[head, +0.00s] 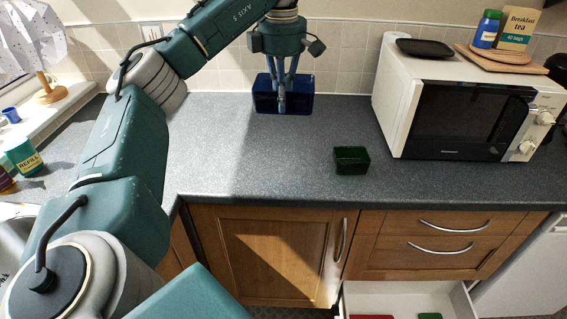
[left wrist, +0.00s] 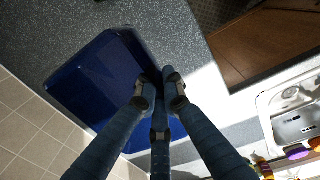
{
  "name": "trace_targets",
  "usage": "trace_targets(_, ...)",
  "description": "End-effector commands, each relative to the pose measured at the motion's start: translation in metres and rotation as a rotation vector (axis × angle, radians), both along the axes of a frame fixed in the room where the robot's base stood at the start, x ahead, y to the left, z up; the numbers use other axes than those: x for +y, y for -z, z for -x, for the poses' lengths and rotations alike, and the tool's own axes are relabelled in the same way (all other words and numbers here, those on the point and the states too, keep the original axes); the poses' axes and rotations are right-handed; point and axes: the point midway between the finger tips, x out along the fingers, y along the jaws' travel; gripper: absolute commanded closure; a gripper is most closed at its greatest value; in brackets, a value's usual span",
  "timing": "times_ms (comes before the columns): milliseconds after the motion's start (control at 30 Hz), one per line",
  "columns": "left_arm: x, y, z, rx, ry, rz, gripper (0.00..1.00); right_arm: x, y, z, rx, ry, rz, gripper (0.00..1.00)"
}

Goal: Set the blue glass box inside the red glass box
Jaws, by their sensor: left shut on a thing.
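The blue glass box (head: 301,103) is at the back of the grey counter, near the tiled wall. My left gripper (head: 281,99) comes down from above and is shut on the near wall of this box. In the left wrist view the blue box (left wrist: 92,88) lies to the left of the fingers (left wrist: 160,92), which close at its edge. I cannot tell whether the box rests on the counter or hangs just above it. A red thing (head: 371,317), perhaps the red glass box, shows only its edge in the open drawer at the bottom. My right gripper is out of view.
A dark green box (head: 351,160) stands on the counter (head: 230,165) at the centre right. A white microwave (head: 400,115) fills the right back. The open drawer (head: 405,300) also holds a green thing (head: 430,316). The counter between blue box and green box is clear.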

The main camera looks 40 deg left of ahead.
Motion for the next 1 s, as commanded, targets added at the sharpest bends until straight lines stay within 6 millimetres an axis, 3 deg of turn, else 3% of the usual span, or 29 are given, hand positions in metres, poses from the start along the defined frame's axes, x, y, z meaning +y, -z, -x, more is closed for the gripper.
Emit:
trace_targets(333, 0.0, 0.093, 0.001, 0.004, 0.0, 0.001, 1.0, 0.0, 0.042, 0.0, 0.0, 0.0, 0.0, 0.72)
trace_targets(600, 0.001, 0.141, 0.001, 0.001, 0.0, -0.002, 1.0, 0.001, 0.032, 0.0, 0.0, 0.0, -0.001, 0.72)
trace_targets(867, 0.0, 0.166, 0.001, 0.002, 0.001, -0.001, 1.0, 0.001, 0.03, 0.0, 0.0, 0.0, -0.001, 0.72)
trace_targets(1000, 0.001, 0.183, 0.001, 0.002, -0.001, -0.001, 1.0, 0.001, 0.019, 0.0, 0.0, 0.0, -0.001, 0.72)
